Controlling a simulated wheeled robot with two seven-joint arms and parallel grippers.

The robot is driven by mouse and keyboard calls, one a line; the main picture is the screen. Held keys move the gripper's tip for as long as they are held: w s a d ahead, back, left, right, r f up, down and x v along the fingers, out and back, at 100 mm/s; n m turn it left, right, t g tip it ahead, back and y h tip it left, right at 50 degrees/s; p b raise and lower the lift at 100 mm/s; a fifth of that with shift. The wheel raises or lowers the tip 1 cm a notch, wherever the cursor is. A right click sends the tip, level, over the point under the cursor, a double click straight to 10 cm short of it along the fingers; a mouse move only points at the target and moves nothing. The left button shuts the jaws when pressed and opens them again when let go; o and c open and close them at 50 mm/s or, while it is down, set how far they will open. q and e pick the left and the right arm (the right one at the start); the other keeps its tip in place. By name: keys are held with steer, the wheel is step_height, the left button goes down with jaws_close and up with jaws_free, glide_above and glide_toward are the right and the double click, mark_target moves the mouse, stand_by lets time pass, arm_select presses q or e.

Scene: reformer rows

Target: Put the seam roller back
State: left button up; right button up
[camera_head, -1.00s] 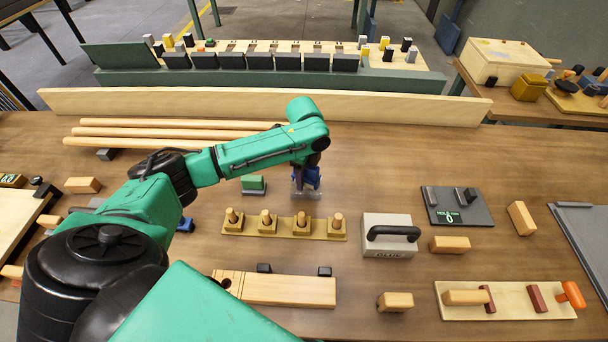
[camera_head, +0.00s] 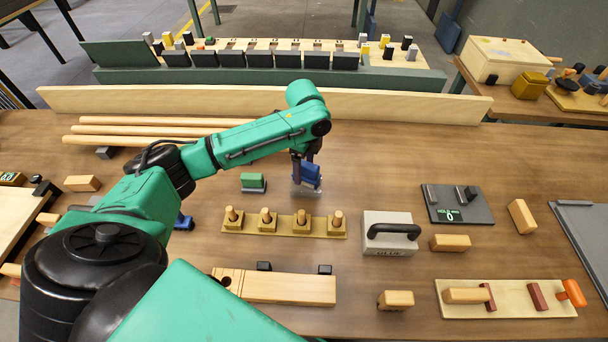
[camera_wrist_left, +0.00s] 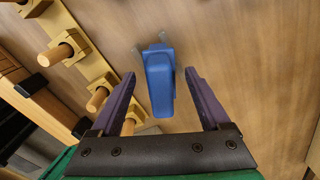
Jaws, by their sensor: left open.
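My left gripper (camera_head: 303,165) is at the middle of the table, pointing down by a blue block-shaped piece (camera_head: 311,176) on a clear plate. In the left wrist view the gripper (camera_wrist_left: 160,92) is open, its two dark fingers apart. The blue piece (camera_wrist_left: 160,82) shows between and beyond them, with a gap on each side. Which thing is the seam roller I cannot tell for sure. A pale board (camera_head: 510,308) at the front right carries a wooden handle (camera_head: 463,296), dark red blocks (camera_head: 537,297) and an orange-ended piece (camera_head: 572,292). My right gripper is not in view.
A peg rack (camera_head: 285,231) with several wooden knobs stands just in front of the gripper. A grey block with a black handle (camera_head: 392,250) is to its right, a green block (camera_head: 253,181) to its left. Long dowels (camera_head: 160,132) lie behind.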

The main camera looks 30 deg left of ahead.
arm_select(q)
step_height(320, 180, up, 9)
steer(key=shift+f+b, duration=0.15)
steer(key=shift+b, duration=0.2)
